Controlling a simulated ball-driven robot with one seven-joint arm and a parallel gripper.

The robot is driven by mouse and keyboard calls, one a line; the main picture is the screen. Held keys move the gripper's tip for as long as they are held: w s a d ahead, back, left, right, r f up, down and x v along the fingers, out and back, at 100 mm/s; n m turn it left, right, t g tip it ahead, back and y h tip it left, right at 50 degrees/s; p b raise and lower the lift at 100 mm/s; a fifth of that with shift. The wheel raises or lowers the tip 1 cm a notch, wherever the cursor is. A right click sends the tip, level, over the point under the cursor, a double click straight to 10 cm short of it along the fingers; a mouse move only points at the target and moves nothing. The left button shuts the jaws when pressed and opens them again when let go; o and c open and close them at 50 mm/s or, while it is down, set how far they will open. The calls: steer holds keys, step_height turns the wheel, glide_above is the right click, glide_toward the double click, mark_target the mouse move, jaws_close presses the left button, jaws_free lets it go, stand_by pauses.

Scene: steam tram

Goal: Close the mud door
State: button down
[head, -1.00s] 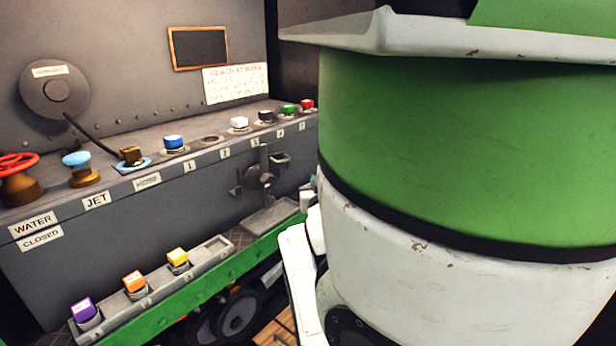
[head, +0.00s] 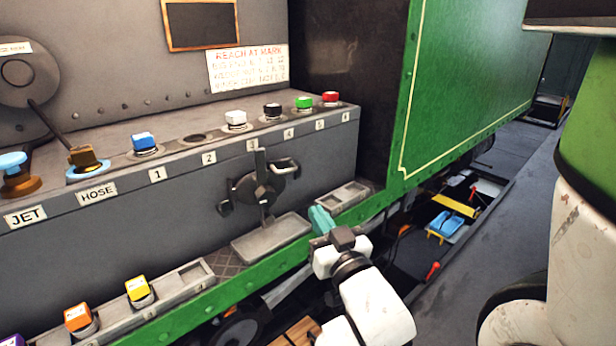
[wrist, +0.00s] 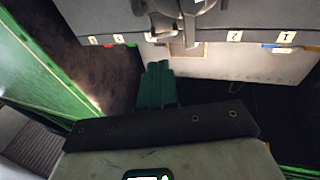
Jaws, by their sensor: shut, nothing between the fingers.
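The mud door (head: 257,190) is a small dark round fitting with an upright bar and a handle, on the front face of the grey cabinet. I cannot tell whether it stands open or closed. It also appears at the top of the wrist view (wrist: 185,14), partly cut off. My gripper (head: 319,217) has teal fingers, held together and empty. It is right of and below the mud door, apart from it, beside the small grey trough (head: 270,238) under the door. In the wrist view the fingers (wrist: 156,85) point toward the cabinet face.
The cabinet top holds colored blocks, including white (head: 235,120), green (head: 303,103) and red (head: 330,97). A green rail (head: 372,208) runs along the cabinet's foot. A small tray (head: 342,197) sits right of the door.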

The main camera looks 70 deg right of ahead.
mark_target(295, 170)
steer(key=p+x, duration=0.2)
steer(key=x, duration=1)
steer(key=shift+d, duration=0.1)
steer(key=d, duration=0.1)
steer(key=w+d, duration=0.1)
steer(key=d, duration=0.2)
steer(key=shift+w, duration=0.3)
steer(key=shift+d, duration=0.1)
